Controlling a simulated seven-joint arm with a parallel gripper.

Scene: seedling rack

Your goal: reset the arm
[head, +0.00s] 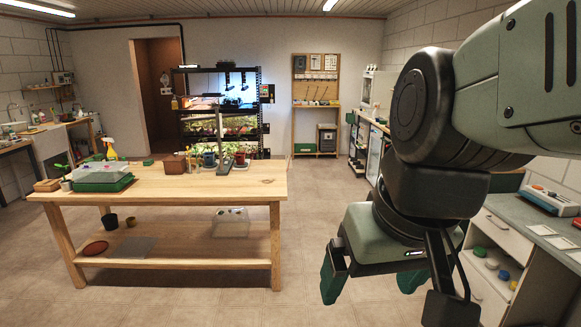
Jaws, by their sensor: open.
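My arm is folded in the right half of the head view, with its large green and black links close to the camera. My gripper (371,287) hangs below the wrist and points down. Its two green fingers stand wide apart, with only bare floor seen between them. It is open and empty, to the right of the wooden table and apart from it. The arm covers part of the counter and shelving behind it.
The wooden table (240,188) holds a green tray with a clear lid (102,177), a spray bottle (109,147) and several pots. A lit seedling rack (219,112) stands behind. A counter with drawers (505,248) is at right. Open floor (315,222) lies between table and arm.

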